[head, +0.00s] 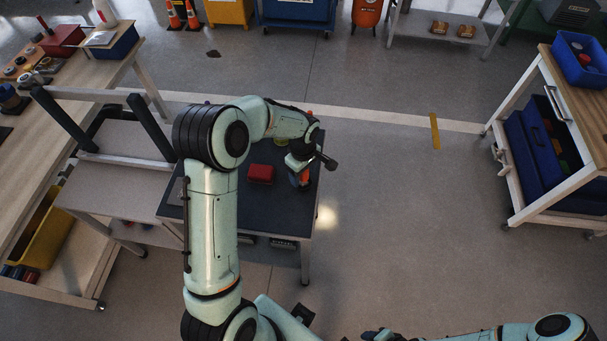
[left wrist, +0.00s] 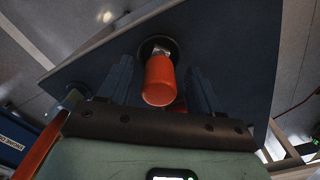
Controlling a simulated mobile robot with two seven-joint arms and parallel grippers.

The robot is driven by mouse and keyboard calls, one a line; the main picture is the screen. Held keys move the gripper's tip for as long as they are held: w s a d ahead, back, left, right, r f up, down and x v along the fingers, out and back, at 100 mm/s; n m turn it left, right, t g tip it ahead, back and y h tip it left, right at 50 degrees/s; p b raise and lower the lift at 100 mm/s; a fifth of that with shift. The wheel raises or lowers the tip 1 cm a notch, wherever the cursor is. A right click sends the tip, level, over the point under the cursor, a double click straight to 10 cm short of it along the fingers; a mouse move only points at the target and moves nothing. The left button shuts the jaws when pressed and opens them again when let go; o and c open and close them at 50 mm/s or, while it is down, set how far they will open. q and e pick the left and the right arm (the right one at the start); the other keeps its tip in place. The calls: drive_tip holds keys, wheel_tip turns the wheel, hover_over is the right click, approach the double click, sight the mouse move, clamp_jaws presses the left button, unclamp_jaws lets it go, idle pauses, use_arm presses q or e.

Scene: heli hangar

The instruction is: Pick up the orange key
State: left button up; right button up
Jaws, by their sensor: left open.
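The orange key (head: 304,179) is at the right side of a small dark-topped table (head: 262,208). In the left wrist view the key (left wrist: 160,82) shows a rounded orange body, with a metal neck and a dark round base at its far end. My left gripper (head: 300,168) is over the table at the key. Its open fingers stand on either side of the key in the left wrist view (left wrist: 161,72); I cannot tell whether they touch it. My right arm comes in at the bottom right, and its gripper (head: 378,335) is partly cut off by the frame edge.
A red box (head: 260,173) lies on the table, left of the key. A long workbench (head: 40,185) stands at the left and a wooden cart (head: 575,95) with blue bins at the right. The floor between table and cart is free.

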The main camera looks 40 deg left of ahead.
use_arm(q)
drive_tip(key=shift+w+f, duration=0.1)
drive_tip(key=shift+f, duration=0.75)
clamp_jaws()
drive_tip(key=shift+r, duration=0.1)
